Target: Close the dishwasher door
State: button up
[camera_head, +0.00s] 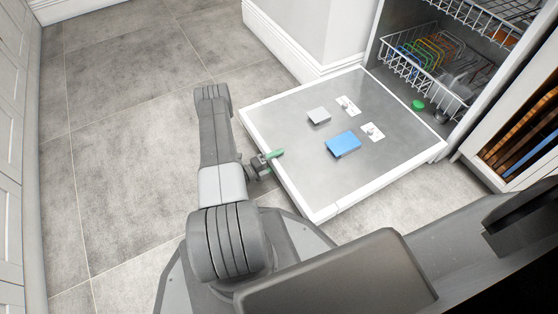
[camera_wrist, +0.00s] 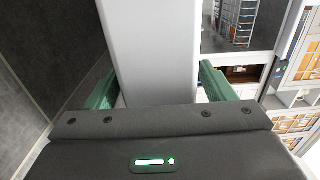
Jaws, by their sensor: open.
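The dishwasher door (camera_head: 300,160) is folded down and lies nearly flat above the floor, its inner grey panel facing up with a white rim. My gripper (camera_head: 270,157) is at the door's left outer edge in the head view; one green fingertip shows over the rim. In the wrist view, my gripper (camera_wrist: 158,85) is open, with a green finger on each side of a pale upright band, which looks like the door's edge (camera_wrist: 155,50). I cannot tell whether the fingers touch it. The dishwasher's lower rack (camera_head: 425,70) is inside the cavity at the upper right.
A green round item (camera_head: 417,105) lies near the hinge side. A white wall corner (camera_head: 300,40) stands behind the door. Tiled floor (camera_head: 120,120) is clear to the left.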

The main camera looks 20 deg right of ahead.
jog(key=shift+d, duration=0.45)
jog(key=c, duration=1.4)
